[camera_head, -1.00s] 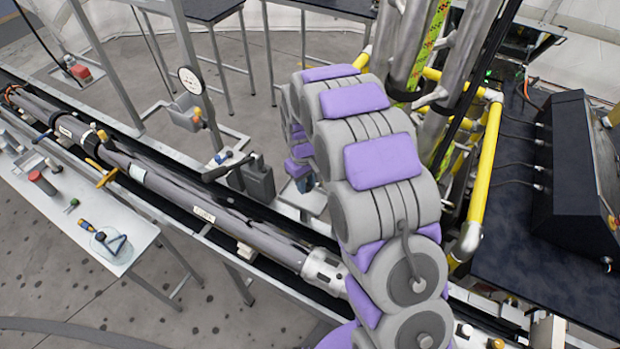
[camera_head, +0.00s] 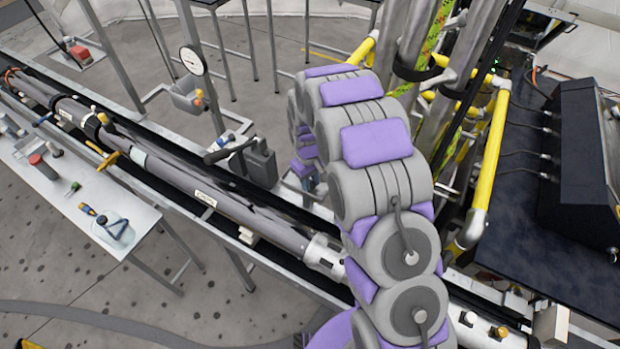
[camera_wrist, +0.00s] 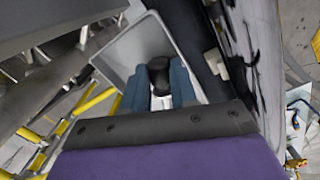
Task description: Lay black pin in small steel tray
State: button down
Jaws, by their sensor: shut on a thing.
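In the wrist view my gripper (camera_wrist: 160,80) has blue-grey fingers shut on a dark, rounded thing, which I take to be the black pin (camera_wrist: 158,68). Only its blunt top end shows between the fingers. A small grey steel tray (camera_wrist: 124,52) with raised walls lies beyond and below the fingertips, and the pin overlaps its inside in the picture. I cannot tell the height between pin and tray floor. In the head view my purple and grey arm hides the pin and most of the gripper.
A long grey tube (camera_head: 185,180) lies on a rail left of my arm. Yellow pipes (camera_head: 490,160) and steel cylinders stand to the right. A white bench (camera_head: 75,200) with small tools is at the left. A grey bin (camera_head: 187,97) sits near a gauge (camera_head: 193,60).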

jog(key=shift+d, duration=0.7)
jog(key=shift+a+f, duration=0.1)
jog(key=shift+a, duration=0.45)
jog(key=c, duration=1.3)
grip_release()
jog(key=o, duration=0.5)
jog(key=shift+d+f, duration=0.1)
jog(key=shift+d, duration=0.35)
jog(key=shift+s+a, duration=0.1)
jog(key=shift+a, duration=0.05)
jog(key=shift+r, duration=0.4)
notch_tip(320, 180, up, 17)
jog(key=w+p, duration=0.1)
jog(key=p, duration=0.2)
jog(key=shift+w+a+f, duration=0.2)
jog(key=shift+a, duration=0.15)
